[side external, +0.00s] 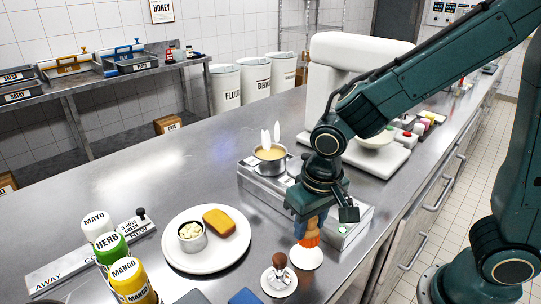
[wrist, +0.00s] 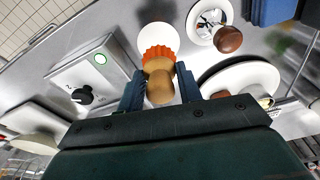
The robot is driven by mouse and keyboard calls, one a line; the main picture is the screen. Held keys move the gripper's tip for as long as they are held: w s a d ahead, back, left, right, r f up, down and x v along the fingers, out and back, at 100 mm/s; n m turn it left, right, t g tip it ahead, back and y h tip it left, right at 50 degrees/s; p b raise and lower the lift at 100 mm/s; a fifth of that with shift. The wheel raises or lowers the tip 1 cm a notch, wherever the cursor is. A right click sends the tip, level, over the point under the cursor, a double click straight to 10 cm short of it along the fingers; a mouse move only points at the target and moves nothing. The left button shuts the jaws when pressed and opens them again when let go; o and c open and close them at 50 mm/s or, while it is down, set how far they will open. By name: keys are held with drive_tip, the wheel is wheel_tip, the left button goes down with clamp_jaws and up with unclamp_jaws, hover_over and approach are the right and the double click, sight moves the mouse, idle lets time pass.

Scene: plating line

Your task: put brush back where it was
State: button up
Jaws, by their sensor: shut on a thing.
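My gripper (side external: 308,213) is shut on the brush (side external: 309,236), which has a wooden handle and an orange lower end. The brush hangs upright with its orange end down. A white round disc (side external: 306,260) lies on the counter just below and in front of it. In the wrist view, the brush (wrist: 158,88) sits between the two blue fingers of my gripper (wrist: 159,92), and the white disc (wrist: 158,38) shows past its orange end. I cannot tell whether the brush touches the disc.
A brown-knobbed tool (side external: 279,261) stands on a white round base left of the disc. A steel hot plate (side external: 345,232) with a pot (side external: 270,162) is behind my gripper. A plate (side external: 180,258) with food and sauce bottles (side external: 130,280) stand left. The counter's right edge is close.

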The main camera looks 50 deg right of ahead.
sight(309, 238)
drive_tip(key=shift+f, duration=2.2)
drive_tip(key=shift+f, duration=0.15)
drive_tip(key=o, duration=0.9)
drive_tip(key=shift+r, duration=0.2)
drive_tip(key=shift+s+a+r, duration=0.1)
drive_tip(key=shift+s+r, duration=0.15)
drive_tip(key=shift+r, duration=1.75)
drive_tip(key=shift+s+r, duration=0.2)
drive_tip(key=shift+r, duration=1.75)
drive_tip(key=shift+s+a+r, duration=0.1)
drive_tip(key=shift+s+r, duration=0.15)
drive_tip(key=shift+r, duration=1.75)
drive_tip(key=shift+d, duration=0.1)
